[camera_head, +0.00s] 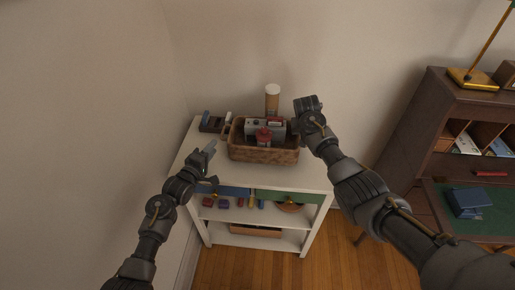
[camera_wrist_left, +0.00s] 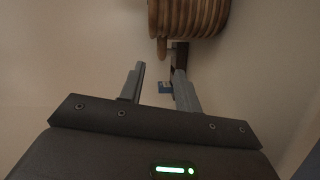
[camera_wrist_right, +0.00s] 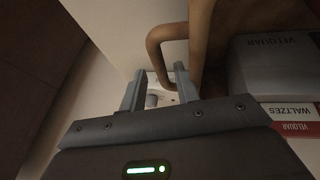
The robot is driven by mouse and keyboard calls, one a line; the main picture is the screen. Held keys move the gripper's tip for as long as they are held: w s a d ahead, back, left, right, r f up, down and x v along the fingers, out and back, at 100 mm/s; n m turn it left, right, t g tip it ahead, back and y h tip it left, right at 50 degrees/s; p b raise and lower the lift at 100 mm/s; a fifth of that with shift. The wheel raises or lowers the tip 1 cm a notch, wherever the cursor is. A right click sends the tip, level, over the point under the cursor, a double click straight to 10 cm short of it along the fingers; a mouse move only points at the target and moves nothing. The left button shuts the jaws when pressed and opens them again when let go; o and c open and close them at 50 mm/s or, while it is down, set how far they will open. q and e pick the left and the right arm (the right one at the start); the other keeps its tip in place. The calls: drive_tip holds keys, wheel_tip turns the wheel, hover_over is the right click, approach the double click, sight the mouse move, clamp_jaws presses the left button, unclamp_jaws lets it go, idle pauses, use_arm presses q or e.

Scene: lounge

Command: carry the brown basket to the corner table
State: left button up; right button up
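The brown wicker basket (camera_head: 263,154) stands on the white shelf unit's top (camera_head: 205,160), holding a grey box (camera_head: 252,128) and a red-topped jar (camera_head: 264,137). My left gripper (camera_head: 213,164) is open and empty, off the basket's left end. In the left wrist view the basket's wicker side (camera_wrist_left: 190,16) is beyond its fingertips (camera_wrist_left: 158,75). My right gripper (camera_head: 308,108) is at the basket's right end. In the right wrist view its fingers (camera_wrist_right: 158,78) are apart near the basket's loop handle (camera_wrist_right: 158,42); I cannot tell whether they touch it. I cannot single out a corner table.
A tall tan container with a white lid (camera_head: 272,98) stands behind the basket. Small dark items (camera_head: 211,122) lie at its back left. Lower shelves hold small objects. A dark wooden desk (camera_head: 440,130) with a brass lamp stands at right. Wooden floor (camera_head: 335,255) shows between.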

drive_tip(key=v, duration=0.9)
drive_tip(key=shift+r, duration=0.25)
drive_tip(key=shift+s, duration=0.1)
